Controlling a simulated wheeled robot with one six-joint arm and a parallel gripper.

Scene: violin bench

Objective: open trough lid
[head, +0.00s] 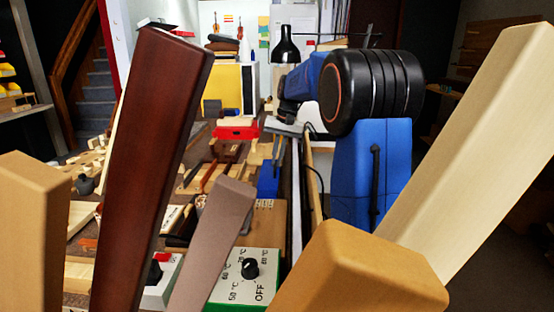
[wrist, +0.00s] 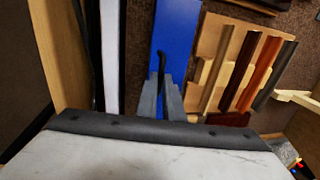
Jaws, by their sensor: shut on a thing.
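The blue lid (wrist: 176,28) lies ahead of my gripper (wrist: 162,84) in the wrist view, with a dark handle (wrist: 163,64) on it. The two grey fingers are shut on this handle. The lid appears flat; whether it is raised at all cannot be told. In the head view a small blue part of the lid (head: 268,180) shows below my gripper (head: 278,148). The trough's inside is not visible.
A long white strip (head: 296,200) runs beside the lid. A control box with a black dial (head: 249,268) stands nearer. Large wooden pieces, such as a dark red one (head: 150,160), block much of the foreground. Coloured strips (wrist: 240,70) lie right of the lid.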

